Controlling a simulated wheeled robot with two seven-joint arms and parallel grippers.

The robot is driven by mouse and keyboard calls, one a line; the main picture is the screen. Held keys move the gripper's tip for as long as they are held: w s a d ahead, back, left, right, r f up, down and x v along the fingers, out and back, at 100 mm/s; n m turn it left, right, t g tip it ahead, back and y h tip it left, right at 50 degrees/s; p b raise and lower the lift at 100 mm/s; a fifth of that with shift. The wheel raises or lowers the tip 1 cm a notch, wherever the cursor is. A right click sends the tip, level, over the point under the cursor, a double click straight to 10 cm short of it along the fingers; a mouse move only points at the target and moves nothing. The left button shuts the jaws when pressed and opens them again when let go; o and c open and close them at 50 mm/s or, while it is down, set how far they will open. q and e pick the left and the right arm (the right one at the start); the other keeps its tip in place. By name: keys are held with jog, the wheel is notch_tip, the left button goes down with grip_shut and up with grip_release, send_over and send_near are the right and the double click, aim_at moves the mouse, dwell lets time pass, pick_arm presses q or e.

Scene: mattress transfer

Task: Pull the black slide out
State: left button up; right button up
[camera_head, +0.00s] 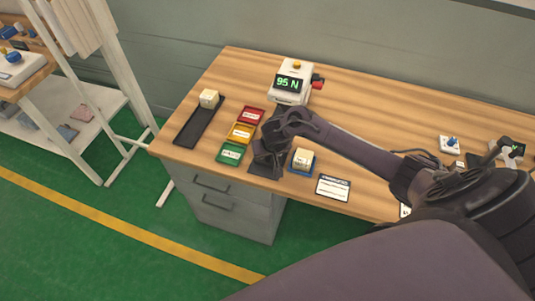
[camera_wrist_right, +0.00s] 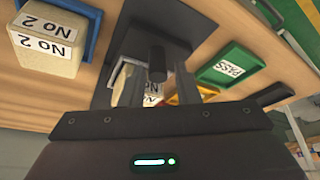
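A black plate (camera_head: 267,166), which looks like the black slide, lies at the front edge of the table, in line with the white tester (camera_head: 293,80) showing 95 N. My right gripper (camera_head: 268,147) is low over it and hides part of it. In the right wrist view the black plate (camera_wrist_right: 170,28) shows beyond the gripper body, with a dark upright piece (camera_wrist_right: 157,60) in front of it. My left gripper is not in view.
A green tray (camera_head: 231,153), yellow tray (camera_head: 241,133) and red tray (camera_head: 252,115) stand left of the plate. Farther left is a long black tray (camera_head: 193,130) with a pale block (camera_head: 209,98). Right of the plate, another block (camera_head: 303,158) sits on a blue tray (camera_head: 302,172).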

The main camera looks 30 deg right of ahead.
jog(key=p+v, duration=0.1)
jog(key=v, duration=0.4)
jog(key=shift+s+a+r, duration=0.15)
jog(key=shift+s, duration=0.05)
